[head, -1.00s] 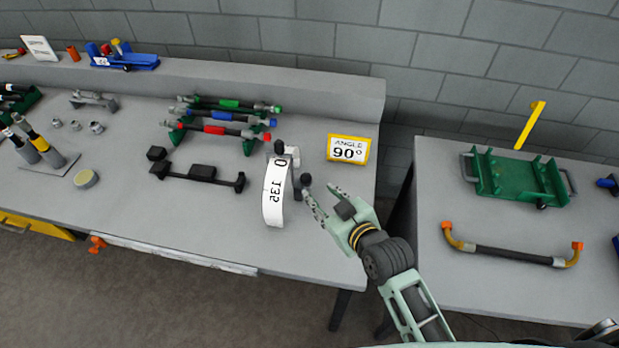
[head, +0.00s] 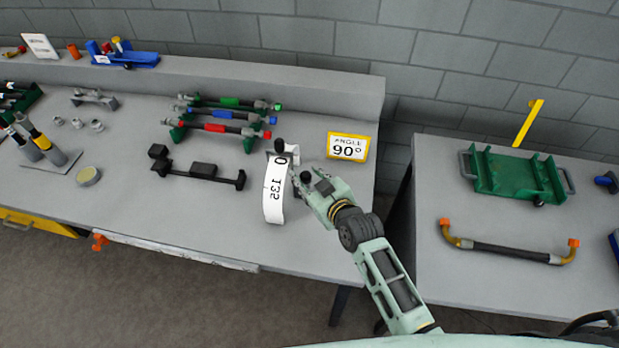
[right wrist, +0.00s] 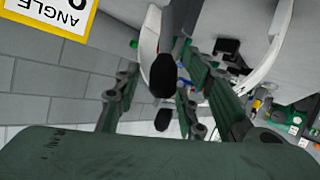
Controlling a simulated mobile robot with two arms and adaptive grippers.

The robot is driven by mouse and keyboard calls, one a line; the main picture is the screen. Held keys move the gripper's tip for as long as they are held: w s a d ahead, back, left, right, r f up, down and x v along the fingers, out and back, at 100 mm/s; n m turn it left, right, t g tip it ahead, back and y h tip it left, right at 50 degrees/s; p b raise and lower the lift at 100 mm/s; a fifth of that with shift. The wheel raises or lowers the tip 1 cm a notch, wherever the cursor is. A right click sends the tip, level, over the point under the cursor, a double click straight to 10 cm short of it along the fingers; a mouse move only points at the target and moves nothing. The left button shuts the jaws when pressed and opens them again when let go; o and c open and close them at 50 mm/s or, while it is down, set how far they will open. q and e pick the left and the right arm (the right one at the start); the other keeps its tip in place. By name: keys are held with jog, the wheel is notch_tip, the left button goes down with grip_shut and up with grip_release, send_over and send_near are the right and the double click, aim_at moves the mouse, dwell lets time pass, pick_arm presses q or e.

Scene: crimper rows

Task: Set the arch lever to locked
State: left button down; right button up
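The arch lever is a white curved band (head: 273,190) marked 0 and 135, standing near the right end of the left table. A black knob (head: 279,146) shows at its far top end, and another black knob (head: 306,177) is on its right side. My right gripper (head: 309,184) is at this side knob. In the right wrist view a black knob (right wrist: 163,76) lies between the spread fingers of the gripper (right wrist: 160,95), with gaps on both sides. The white arch (right wrist: 268,50) curves beyond them. My left gripper is not in view.
A yellow-framed sign (head: 348,147) reading ANGLE 90° stands behind and right of the arch. A black bar fixture (head: 203,171) and several coloured crimpers (head: 225,128) lie to its left. A green tray (head: 515,175) and a hose (head: 505,252) are on the right table.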

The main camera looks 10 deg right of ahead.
grip_shut()
dwell(0.3)
jog(key=shift+f, duration=0.1)
jog(key=shift+s+f+b, duration=0.15)
jog(key=shift+f+b, duration=0.15)
jog(key=shift+b, duration=0.15)
jog(key=s+n+t+b, duration=0.1)
jog(key=b, duration=0.2)
jog(key=s+f+n+t+b, duration=0.1)
jog(key=t+b, duration=0.1)
jog(key=b, duration=0.1)
jog(key=s+a+f+t+b, duration=0.1)
jog(key=b, duration=0.2)
jog(key=shift+s+f+n+t+y, duration=0.1)
jog(key=shift+f+n+t+y, duration=0.05)
jog(key=shift+n+t+y, duration=0.2)
